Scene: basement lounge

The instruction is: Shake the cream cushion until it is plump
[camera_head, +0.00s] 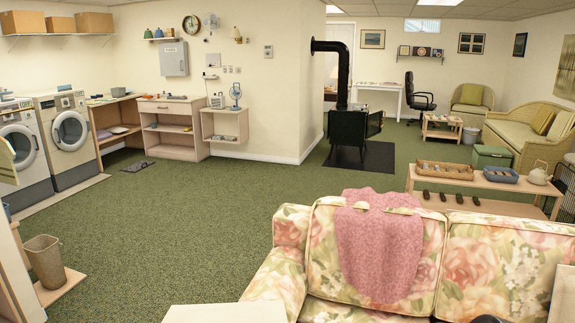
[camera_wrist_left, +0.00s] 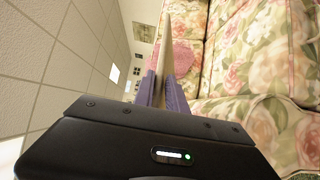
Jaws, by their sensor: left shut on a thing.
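In the left wrist view my left gripper (camera_wrist_left: 163,92) is shut, with its purple finger pads on either side of a thin cream-tan thing (camera_wrist_left: 166,45). This appears to be the cream cushion seen edge-on, extending out beyond the fingertips. Its broad faces and full shape do not show, so I cannot tell how plump it is. In the head view, a cream piece (camera_head: 564,295) shows at the lower right edge in front of the floral sofa; I cannot tell whether it is the same cushion. My right gripper is not in view.
The floral sofa (camera_head: 490,262) fills the lower right, with a pink throw (camera_head: 378,250) over its back. A pale flat surface (camera_head: 225,313) is at the bottom. Behind the sofa stands a wooden table (camera_head: 470,182) with trays and a teapot. Green carpet (camera_head: 200,215) lies open to the left.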

